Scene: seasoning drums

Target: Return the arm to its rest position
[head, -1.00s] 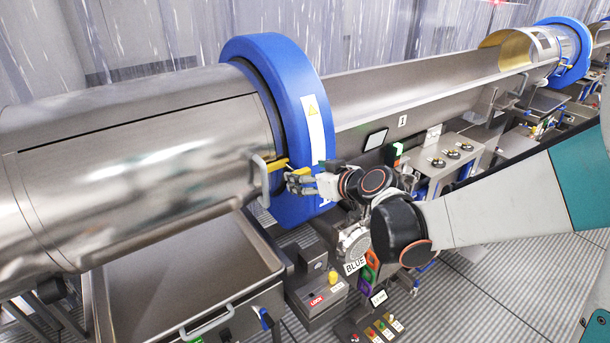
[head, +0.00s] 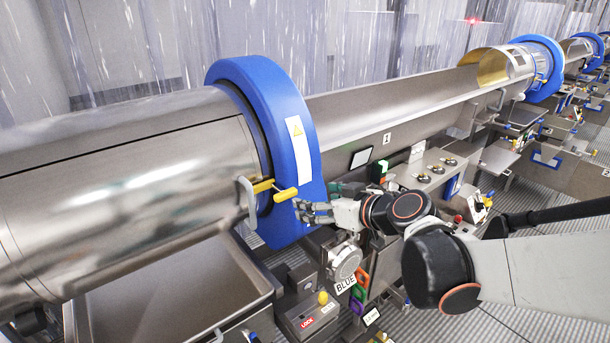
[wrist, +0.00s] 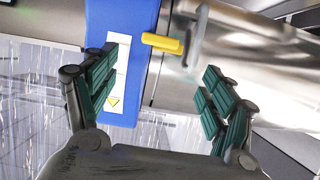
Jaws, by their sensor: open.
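My gripper (head: 300,211) is open and empty in the head view, just right of a yellow handle (head: 285,194) at the blue ring (head: 290,130) of the near drum (head: 130,190). A gap shows between the fingers and the handle. In the wrist view my gripper's green-padded fingers (wrist: 160,92) are spread wide. The yellow handle (wrist: 162,43) appears beyond and between them, with the grey drum grip (wrist: 193,40) beside it. My arm reaches in from the right.
A steel bin (head: 180,290) stands below the drum. A long trough (head: 400,105) runs to the back right, above a knob panel (head: 436,169).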

